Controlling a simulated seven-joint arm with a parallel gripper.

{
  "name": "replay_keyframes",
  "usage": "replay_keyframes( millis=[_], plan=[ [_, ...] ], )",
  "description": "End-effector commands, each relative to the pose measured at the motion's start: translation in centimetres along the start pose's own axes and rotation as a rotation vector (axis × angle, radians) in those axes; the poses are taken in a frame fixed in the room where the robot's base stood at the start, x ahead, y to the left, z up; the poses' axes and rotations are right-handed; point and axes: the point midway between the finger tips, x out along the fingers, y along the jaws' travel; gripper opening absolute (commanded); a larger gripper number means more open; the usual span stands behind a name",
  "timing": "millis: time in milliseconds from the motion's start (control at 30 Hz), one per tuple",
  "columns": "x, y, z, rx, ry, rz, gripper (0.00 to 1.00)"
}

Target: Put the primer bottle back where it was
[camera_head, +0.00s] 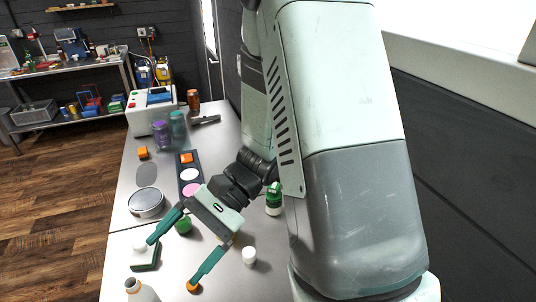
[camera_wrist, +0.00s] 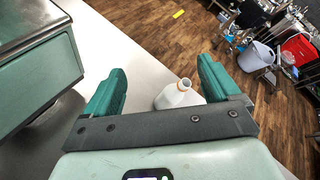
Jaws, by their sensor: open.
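A white bottle (camera_head: 141,291) with an open tan-rimmed neck stands at the front edge of the head view, partly cut off. In the wrist view the white bottle (camera_wrist: 178,97) shows beyond the gripper's bar, between the two fingers, its lower part hidden. I cannot read a label, so I cannot tell if it is the primer bottle. My gripper (camera_head: 172,262) is open and empty, its green fingers spread wide and pointing toward the front of the bench. The bottle is apart from the fingers. A green-and-white bottle (camera_head: 273,200) stands beside my arm, partly hidden.
A white cap-like piece (camera_head: 249,256), an orange piece (camera_head: 193,287), a green block (camera_head: 146,259) and a green cup (camera_head: 183,225) lie around my gripper. A round tin (camera_head: 147,203), a dark strip (camera_head: 188,171) and a white machine (camera_head: 152,112) are farther back.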

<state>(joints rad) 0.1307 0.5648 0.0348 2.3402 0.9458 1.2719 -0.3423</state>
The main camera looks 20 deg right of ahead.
Motion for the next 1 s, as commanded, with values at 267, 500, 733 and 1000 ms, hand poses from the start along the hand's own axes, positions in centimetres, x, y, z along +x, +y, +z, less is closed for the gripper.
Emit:
replay_keyframes(
  millis=[267, 500, 733, 1000],
  plan=[
    [-5.0, 0.6, 6.3, -0.302, 0.331, 0.357, 0.89],
    [-10.0, 1.2, 10.9, -0.532, 0.698, 0.598, 0.89],
    [-14.4, 1.5, 15.3, -0.699, 1.047, 0.734, 0.89],
    [-16.4, 1.6, 17.4, -0.764, 1.21, 0.778, 0.89]
  ],
)
